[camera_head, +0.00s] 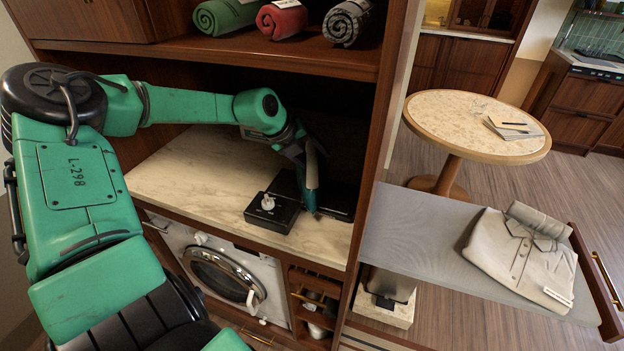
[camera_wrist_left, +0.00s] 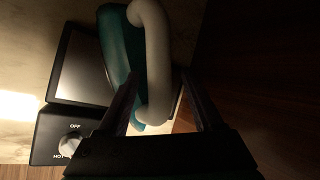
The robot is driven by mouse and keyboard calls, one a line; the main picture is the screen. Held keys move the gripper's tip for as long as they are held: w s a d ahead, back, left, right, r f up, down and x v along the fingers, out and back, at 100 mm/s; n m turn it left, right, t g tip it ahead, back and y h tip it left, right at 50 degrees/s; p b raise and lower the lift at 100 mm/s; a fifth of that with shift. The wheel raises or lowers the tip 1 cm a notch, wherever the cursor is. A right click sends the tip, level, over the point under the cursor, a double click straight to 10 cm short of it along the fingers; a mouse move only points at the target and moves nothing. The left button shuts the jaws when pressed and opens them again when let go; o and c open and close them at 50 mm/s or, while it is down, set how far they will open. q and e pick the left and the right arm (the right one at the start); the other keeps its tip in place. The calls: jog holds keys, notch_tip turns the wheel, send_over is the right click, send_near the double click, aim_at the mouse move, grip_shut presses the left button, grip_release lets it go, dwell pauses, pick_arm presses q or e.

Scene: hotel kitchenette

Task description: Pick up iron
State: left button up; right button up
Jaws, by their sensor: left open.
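The iron (camera_wrist_left: 112,50) shows in the left wrist view as a teal body with a pale, thick loop handle (camera_wrist_left: 157,60). In the head view a teal part of the iron (camera_head: 311,198) shows beside the black base, partly hidden by my gripper. My left gripper (camera_wrist_left: 165,100) is open. Its two fingers reach toward the iron, with the lower part of the handle between them in the wrist view; I cannot tell whether they touch it. In the head view my left gripper (camera_head: 305,158) is at the iron, inside the cabinet niche. My right gripper is not in view.
A black base with a knob (camera_head: 268,203) stands on the pale counter (camera_head: 190,175); its dial reads OFF and HOT. A shelf (camera_head: 300,52) with rolled towels is above, and a wooden upright (camera_head: 372,150) is to the right. A grey board (camera_head: 400,235) holds a folded shirt.

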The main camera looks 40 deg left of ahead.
pick_arm(q)
jog(key=shift+s, duration=0.15)
grip_shut()
dwell(1.0)
